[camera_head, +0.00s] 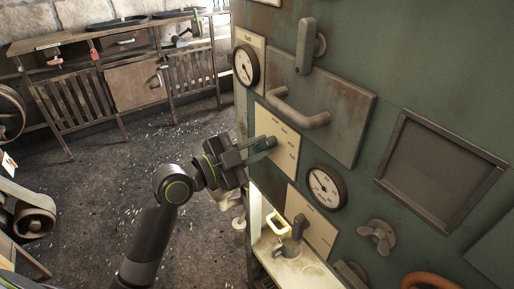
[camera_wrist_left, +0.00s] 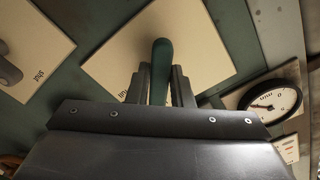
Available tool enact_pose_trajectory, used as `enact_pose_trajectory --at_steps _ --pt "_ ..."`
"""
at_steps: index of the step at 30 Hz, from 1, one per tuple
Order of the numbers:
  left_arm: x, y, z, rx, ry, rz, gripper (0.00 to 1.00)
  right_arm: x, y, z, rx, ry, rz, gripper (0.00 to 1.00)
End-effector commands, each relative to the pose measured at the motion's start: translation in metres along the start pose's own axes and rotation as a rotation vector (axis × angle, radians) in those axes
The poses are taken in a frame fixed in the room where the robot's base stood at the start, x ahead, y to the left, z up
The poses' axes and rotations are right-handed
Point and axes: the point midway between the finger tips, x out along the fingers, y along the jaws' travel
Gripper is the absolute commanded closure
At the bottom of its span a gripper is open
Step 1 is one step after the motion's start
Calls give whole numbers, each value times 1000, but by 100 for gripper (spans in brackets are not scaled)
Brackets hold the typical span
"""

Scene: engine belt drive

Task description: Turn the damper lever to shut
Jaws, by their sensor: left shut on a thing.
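A lever with a dark green handle (camera_wrist_left: 161,66) is mounted on a cream plate (camera_wrist_left: 205,35) on the green machine face. In the head view the same plate (camera_head: 287,131) sits below the long grab handle, with small marks too blurred to read. My left gripper (camera_head: 262,147) is shut on the green handle, and its two fingers (camera_wrist_left: 161,85) flank it in the wrist view. The lever's pivot is hidden. A second cream plate (camera_wrist_left: 30,45) at the left of the wrist view carries a "shut" mark and a grey knob. My right gripper is not in view.
A dial gauge (camera_head: 326,187) is close below right of the plate, and another gauge (camera_head: 246,65) is above left. A grey grab handle (camera_head: 298,112), an upright latch handle (camera_head: 306,46) and a wing knob (camera_head: 378,237) stick out. A wooden bench (camera_head: 120,45) stands far left.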

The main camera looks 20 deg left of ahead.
Motion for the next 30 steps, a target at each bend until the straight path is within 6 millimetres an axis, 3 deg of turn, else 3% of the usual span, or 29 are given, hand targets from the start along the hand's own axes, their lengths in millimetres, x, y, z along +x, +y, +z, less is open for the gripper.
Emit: enact_pose_trajectory --at_steps 15,30 --pt "0 3 -1 -475 -2 1 100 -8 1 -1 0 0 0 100" --pt "0 5 -2 -722 -1 1 100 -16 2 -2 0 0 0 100"
